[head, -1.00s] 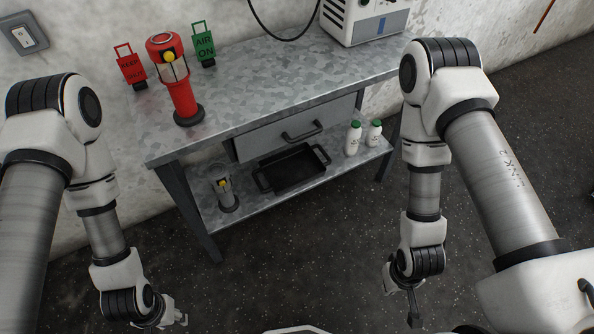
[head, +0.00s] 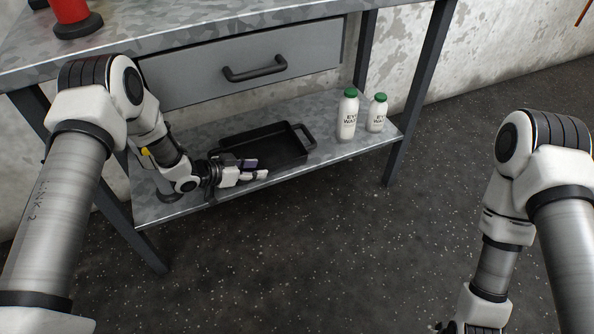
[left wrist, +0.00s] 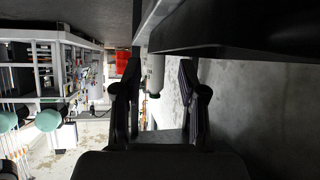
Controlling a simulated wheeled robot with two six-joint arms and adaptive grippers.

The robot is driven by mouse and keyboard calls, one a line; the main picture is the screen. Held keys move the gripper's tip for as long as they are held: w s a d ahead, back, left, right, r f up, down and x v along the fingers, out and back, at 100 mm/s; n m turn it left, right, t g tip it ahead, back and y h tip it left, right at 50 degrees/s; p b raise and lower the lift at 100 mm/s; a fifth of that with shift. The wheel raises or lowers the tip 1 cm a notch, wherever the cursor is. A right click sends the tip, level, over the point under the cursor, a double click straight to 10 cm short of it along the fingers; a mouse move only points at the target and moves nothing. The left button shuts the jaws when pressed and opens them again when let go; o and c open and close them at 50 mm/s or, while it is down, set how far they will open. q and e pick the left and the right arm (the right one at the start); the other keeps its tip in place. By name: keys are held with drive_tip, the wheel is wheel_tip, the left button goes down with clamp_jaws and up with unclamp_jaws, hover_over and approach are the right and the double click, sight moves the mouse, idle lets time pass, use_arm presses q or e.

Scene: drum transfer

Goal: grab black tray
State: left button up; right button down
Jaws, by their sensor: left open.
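The black tray (head: 284,148) lies flat on the lower shelf of the bench, with a handle at each end. My left gripper (head: 257,169) is at the tray's near side, over the shelf's front edge, with its fingers pointing right. It is open, and nothing shows between its fingers. In the left wrist view the tray (left wrist: 235,35) fills the upper right, beside the spread fingers (left wrist: 156,100). I cannot tell whether they touch it. My right arm is at the lower right of the head view; its gripper is out of the picture.
Two white bottles with green caps (head: 347,115) (head: 376,114) stand on the shelf (head: 330,150) right of the tray. A closed drawer (head: 200,77) is above. My left arm largely hides an object at the shelf's left end. The floor in front is clear.

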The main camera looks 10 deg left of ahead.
sight(277, 166)
use_arm(q)
drive_tip(key=shift+b+x, duration=0.3)
drive_tip(key=shift+x, duration=0.8)
drive_tip(key=b+x, duration=0.4)
drive_tip(key=x, duration=0.2)
drive_tip(key=shift+d+r, duration=0.1)
drive_tip(key=shift+d, duration=0.1)
drive_tip(key=shift+w+d, duration=0.15)
drive_tip(key=shift+w, duration=0.05)
drive_tip(key=shift+r, duration=0.1)
drive_tip(key=shift+c, duration=0.6)
clamp_jaws()
use_arm(e)
wheel_tip(277, 166, down, 5)
drive_tip(key=shift+d+f, duration=0.1)
drive_tip(key=shift+d, duration=0.05)
